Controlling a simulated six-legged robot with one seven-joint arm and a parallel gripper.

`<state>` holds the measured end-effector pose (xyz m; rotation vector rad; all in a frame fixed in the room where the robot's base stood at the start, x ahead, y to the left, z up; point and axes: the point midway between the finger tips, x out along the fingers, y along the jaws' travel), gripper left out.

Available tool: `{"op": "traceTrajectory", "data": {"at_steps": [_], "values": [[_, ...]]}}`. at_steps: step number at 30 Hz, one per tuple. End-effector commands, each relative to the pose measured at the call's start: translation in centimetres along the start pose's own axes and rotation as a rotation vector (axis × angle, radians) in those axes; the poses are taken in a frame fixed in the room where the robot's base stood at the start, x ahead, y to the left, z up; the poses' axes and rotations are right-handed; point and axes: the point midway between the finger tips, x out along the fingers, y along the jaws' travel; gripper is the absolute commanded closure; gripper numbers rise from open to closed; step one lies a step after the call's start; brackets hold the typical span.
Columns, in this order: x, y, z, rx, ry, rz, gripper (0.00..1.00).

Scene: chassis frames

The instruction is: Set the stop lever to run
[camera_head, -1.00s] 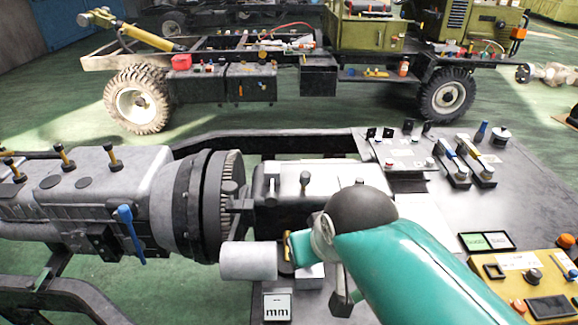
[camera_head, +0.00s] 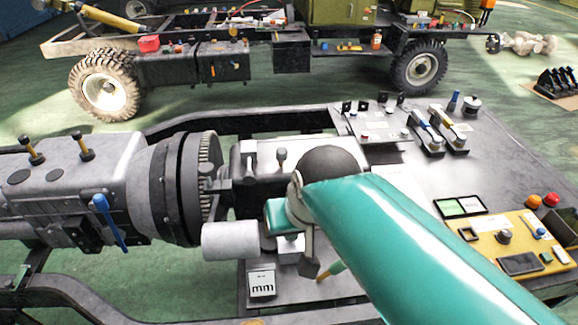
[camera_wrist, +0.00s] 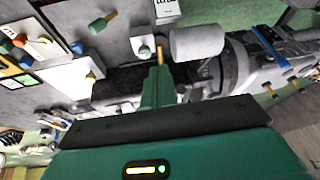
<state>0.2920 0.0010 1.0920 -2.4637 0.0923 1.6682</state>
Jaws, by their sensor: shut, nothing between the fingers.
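My gripper (camera_head: 272,232) is shut and empty, just right of a pale cylinder (camera_head: 230,241) at the end of the engine assembly. In the wrist view its teal fingers (camera_wrist: 157,72) reach toward a thin orange-handled lever (camera_wrist: 159,52), close beside the cylinder (camera_wrist: 195,42). I cannot tell whether they touch. My arm hides this lever in the head view. I see no label that marks it as the stop lever. A blue-handled lever (camera_head: 109,219) hangs on the gearbox side at left and also shows in the wrist view (camera_wrist: 268,46).
A card marked "mm" (camera_head: 262,284) stands below the gripper. A truck chassis (camera_head: 225,60) stands behind.

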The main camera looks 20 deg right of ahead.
Motion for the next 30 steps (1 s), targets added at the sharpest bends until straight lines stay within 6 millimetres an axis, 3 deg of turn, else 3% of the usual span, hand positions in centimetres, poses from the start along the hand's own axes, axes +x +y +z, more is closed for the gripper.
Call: {"op": "traceTrajectory", "data": {"at_steps": [6,17,30], "values": [[3.6,0.1,0.3,0.358,-0.227,-0.054,1.0],[8.3,-0.2,-0.2,0.975,-0.599,-0.158,1.0],[12.9,1.4,-3.8,1.698,-1.093,-0.341,1.0]]}}
